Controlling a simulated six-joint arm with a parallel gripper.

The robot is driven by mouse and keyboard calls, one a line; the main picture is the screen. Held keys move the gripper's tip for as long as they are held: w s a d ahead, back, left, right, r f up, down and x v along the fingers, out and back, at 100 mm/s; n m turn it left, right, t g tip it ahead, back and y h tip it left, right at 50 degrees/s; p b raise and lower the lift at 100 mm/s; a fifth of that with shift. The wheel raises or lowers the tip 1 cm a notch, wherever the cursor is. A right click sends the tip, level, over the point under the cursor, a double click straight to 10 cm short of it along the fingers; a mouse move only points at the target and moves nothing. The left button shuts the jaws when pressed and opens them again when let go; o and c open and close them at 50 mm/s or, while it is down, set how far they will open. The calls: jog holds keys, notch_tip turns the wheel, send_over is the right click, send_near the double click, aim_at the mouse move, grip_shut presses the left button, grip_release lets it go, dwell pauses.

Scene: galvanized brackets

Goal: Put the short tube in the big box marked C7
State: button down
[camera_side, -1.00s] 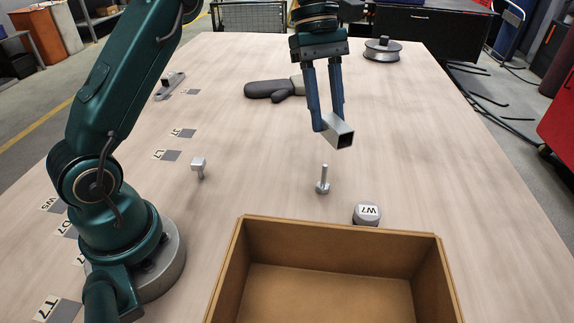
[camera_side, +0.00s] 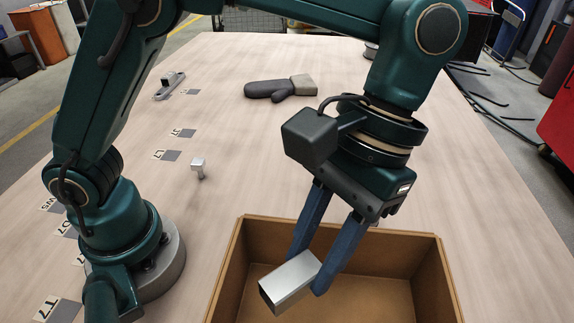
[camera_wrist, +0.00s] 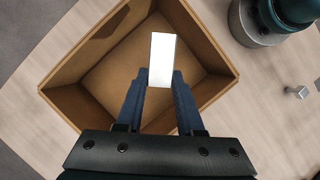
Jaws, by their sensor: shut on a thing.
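The short tube (camera_side: 289,283) is a shiny square metal tube with an open end. My gripper (camera_side: 312,270) is shut on it, with one blue finger on each side. The big box (camera_side: 236,262) is an open brown box at the front of the table. In the side view the tube and fingertips appear over the box opening. In the wrist view the tube (camera_wrist: 161,60) shows bright between the fingers (camera_wrist: 160,82), with the box floor (camera_wrist: 115,75) beyond it. I cannot see a C7 mark on the box in either view.
A dark glove (camera_side: 280,88) lies at the back of the table. A small metal bracket part (camera_side: 198,167) stands left of the box. Labelled marks, including T7 (camera_side: 47,308) and L7 (camera_side: 160,155), run along the left side.

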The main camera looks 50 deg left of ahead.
aim_at(307, 319)
notch_tip(307, 319, down, 13)
jog(key=shift+r, duration=0.15)
dwell(0.4)
jog(key=c, duration=0.5)
grip_release()
jog(key=shift+c, duration=0.2)
